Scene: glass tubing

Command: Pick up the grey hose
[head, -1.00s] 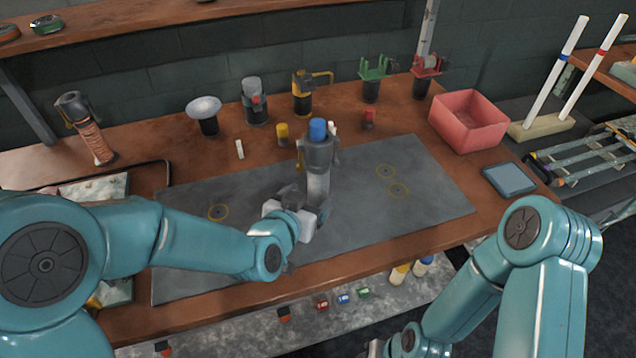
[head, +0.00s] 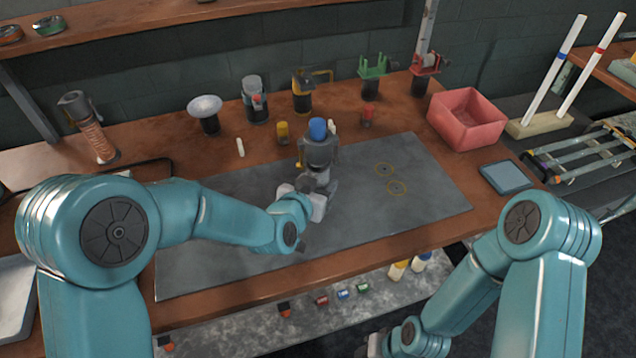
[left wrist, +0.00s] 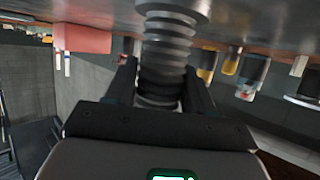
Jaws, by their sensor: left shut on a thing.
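The grey hose (left wrist: 166,45) is ribbed and shows between the two dark fingers of my left gripper (left wrist: 160,88) in the left wrist view, which is upside down. The gripper is shut on it. A wider grey end of the hose is near the bench surface; I cannot tell if it touches. In the head view my left gripper (head: 308,200) is at the middle of the bench. A dark grey fitting with a blue top (head: 318,145) shows upright just above the grip. My right gripper (head: 374,345) is partly cut off at the bottom edge.
The dark mat (head: 420,205) is mostly clear, with yellow rings at right. Behind it stand small bottles, a white funnel (head: 204,106) and several black-based fittings. A red bin (head: 467,120) and a tablet (head: 507,177) are at right. A ribbed orange-brown hose (head: 95,135) stands at far left.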

